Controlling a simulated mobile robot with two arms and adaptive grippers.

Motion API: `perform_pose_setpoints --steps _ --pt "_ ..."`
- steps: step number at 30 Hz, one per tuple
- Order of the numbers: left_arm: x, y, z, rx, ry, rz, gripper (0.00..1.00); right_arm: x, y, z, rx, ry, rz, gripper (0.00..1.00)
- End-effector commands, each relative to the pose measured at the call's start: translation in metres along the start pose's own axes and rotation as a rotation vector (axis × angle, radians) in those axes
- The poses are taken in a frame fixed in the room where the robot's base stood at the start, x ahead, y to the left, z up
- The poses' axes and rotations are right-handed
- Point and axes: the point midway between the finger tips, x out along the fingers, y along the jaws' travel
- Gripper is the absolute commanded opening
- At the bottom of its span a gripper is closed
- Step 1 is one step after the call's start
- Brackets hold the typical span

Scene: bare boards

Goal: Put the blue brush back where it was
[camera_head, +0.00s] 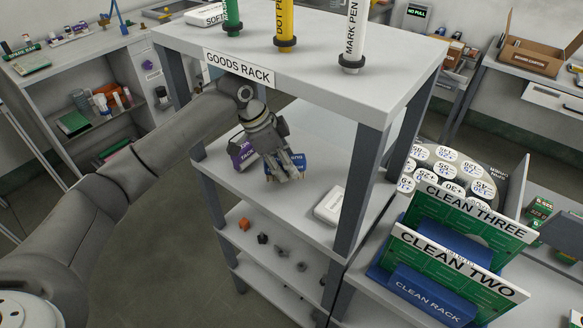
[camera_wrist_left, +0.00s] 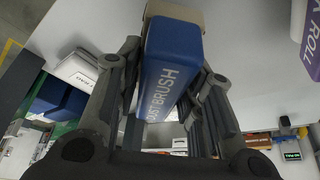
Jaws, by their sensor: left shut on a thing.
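The blue brush (camera_wrist_left: 172,60), lettered "DUST BRUSH" with a pale beige far end, sits between the fingers of my left gripper (camera_wrist_left: 165,100) in the left wrist view. In the head view, my left gripper (camera_head: 284,172) is at the goods rack's (camera_head: 208,172) shelf under the top board, shut on the brush. Whether the brush touches the shelf I cannot tell. My right gripper is not in view.
Shelf between is bare. Green clean boards (camera_head: 455,262) stand at right.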

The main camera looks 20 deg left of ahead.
Motion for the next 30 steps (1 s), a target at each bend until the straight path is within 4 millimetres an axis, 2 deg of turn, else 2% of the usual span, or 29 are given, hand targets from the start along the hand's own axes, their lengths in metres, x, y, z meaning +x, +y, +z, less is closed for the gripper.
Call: perform_pose_setpoints --steps 1,6,15,24,25,30 --pt "0.001 0.000 -0.009 0.001 0.001 0.001 0.16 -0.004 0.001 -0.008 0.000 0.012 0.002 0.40" --pt "0.008 0.000 -0.016 -0.001 -0.002 0.000 0.16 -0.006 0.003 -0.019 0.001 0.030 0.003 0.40" --pt "0.038 0.001 -0.002 -0.001 -0.003 0.000 0.16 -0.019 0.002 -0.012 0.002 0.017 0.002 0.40" --pt "0.041 0.000 -0.001 0.000 -0.001 0.000 0.16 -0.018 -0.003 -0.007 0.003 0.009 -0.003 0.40" --pt "0.041 0.000 -0.001 0.000 -0.001 -0.001 0.38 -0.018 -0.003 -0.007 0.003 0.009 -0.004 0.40" --pt "0.041 0.000 -0.001 0.000 -0.001 -0.001 0.57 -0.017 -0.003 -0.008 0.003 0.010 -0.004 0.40"
